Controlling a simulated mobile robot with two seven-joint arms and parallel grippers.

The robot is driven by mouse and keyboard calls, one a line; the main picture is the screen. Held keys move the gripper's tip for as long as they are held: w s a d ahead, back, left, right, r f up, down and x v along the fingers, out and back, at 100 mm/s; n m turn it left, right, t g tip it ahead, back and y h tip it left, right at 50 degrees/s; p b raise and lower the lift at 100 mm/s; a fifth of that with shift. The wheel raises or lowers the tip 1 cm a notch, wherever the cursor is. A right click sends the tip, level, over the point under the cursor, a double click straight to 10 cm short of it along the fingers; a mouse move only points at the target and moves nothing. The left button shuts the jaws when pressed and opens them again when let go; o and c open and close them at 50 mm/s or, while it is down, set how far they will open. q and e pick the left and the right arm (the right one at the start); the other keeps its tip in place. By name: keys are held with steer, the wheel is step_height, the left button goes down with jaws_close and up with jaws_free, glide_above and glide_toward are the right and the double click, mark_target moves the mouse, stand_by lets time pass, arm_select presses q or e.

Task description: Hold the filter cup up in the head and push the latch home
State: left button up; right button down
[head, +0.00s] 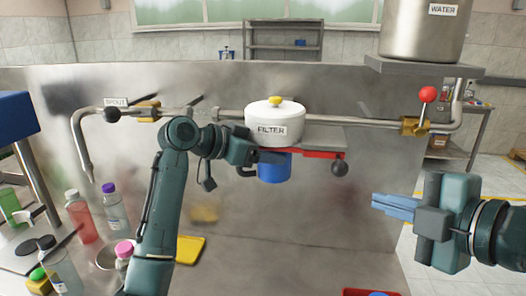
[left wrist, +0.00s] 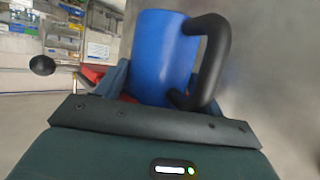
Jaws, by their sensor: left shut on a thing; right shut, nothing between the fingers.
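The blue filter cup (head: 273,172) is upright directly under the white filter head (head: 275,131); whether it is fully seated cannot be told. My left gripper (head: 272,156) is shut on the cup from the left. The left wrist view shows the cup (left wrist: 160,50) between the fingers and its black handle (left wrist: 216,55) on the right. The red latch bar (head: 312,153) lies under the head, with its black knob (head: 339,168) out to the right. The knob also shows in the left wrist view (left wrist: 42,65). My right gripper (head: 375,202) is shut and empty, right of and below the knob.
A steel pipe with a red-knobbed valve (head: 427,94) runs right toward the water tank (head: 423,30). The spout pipe (head: 82,150) and several bottles, including a red one (head: 80,218), are at left. A yellow tray (head: 190,250) lies below. Space between the knob and my right gripper is clear.

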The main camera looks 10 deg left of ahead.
arm_select(q)
steer(key=o, duration=1.1)
